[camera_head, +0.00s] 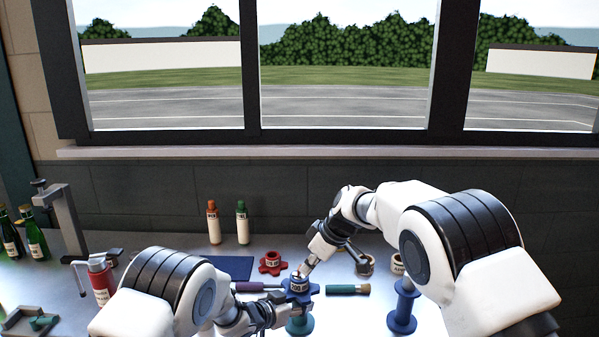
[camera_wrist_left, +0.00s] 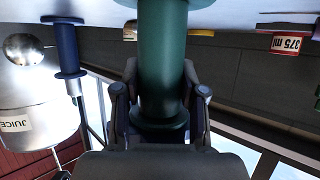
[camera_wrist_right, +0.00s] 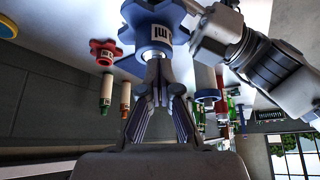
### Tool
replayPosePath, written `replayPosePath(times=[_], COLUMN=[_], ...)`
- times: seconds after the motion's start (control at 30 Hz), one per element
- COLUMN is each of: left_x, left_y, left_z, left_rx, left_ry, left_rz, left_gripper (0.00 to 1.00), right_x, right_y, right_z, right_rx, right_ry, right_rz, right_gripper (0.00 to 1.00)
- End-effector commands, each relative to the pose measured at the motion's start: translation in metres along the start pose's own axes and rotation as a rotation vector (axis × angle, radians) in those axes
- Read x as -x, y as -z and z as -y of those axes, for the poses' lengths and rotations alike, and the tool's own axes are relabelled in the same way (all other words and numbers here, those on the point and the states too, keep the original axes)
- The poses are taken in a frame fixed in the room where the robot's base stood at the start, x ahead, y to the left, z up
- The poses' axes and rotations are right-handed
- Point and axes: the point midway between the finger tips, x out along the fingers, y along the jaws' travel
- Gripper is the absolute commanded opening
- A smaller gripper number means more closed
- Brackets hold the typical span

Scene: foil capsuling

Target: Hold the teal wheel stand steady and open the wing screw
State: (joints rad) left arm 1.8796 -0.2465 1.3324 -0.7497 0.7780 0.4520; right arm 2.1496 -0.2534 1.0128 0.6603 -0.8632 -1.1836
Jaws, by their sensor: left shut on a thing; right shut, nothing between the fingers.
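The teal wheel stand (camera_head: 299,325) stands upright near the front middle of the table, with a blue lobed wheel (camera_head: 299,287) bearing a white label on top. My left gripper (camera_head: 285,318) is shut on the stand's column, below the wheel. In the left wrist view the dark teal column (camera_wrist_left: 163,60) passes between its fingers. My right gripper (camera_head: 301,273) comes down from above onto the wheel's middle. In the right wrist view its fingers are shut with nothing between them, their tips at the hub of the blue wheel (camera_wrist_right: 135,62). I cannot make out the wing screw; the fingertips cover the hub.
A red lobed wheel (camera_head: 271,264) lies behind. A purple-handled tool (camera_head: 248,287) and a green-handled tool (camera_head: 348,289) flank the stand. A blue stand (camera_head: 403,312) is at right. Two small bottles (camera_head: 242,225) stand at the back; a red canister (camera_head: 103,284) is at left.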

Motion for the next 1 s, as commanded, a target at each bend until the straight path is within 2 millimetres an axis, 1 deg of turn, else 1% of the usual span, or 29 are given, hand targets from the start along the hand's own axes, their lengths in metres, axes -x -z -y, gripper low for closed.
replayPosePath(times=[0.13, 0.47, 0.73, 0.87, 1.0], left_x=[0.000, -0.001, 0.000, 0.000, 0.000], left_y=[0.000, 0.000, 0.000, 0.000, 0.000], left_z=[-0.001, -0.001, -0.001, -0.001, -0.001], left_rx=[-0.002, -0.004, -0.002, -0.002, -0.001], left_ry=[-0.001, -0.002, -0.002, -0.001, -0.001], left_rz=[0.001, 0.001, 0.001, 0.001, 0.001], left_gripper=[0.00, 0.00, 0.00, 0.00, 0.00], right_x=[-0.001, -0.001, 0.004, 0.013, 0.032], right_y=[0.001, 0.002, -0.005, 0.001, 0.010], right_z=[0.004, 0.004, 0.005, 0.005, 0.005], right_rx=[0.000, 0.001, 0.001, 0.002, 0.003], right_ry=[0.002, 0.002, 0.001, 0.000, -0.001], right_rz=[0.000, 0.000, -0.001, -0.002, -0.002], right_gripper=[0.00, 0.00, 0.00, 0.00, 0.00])
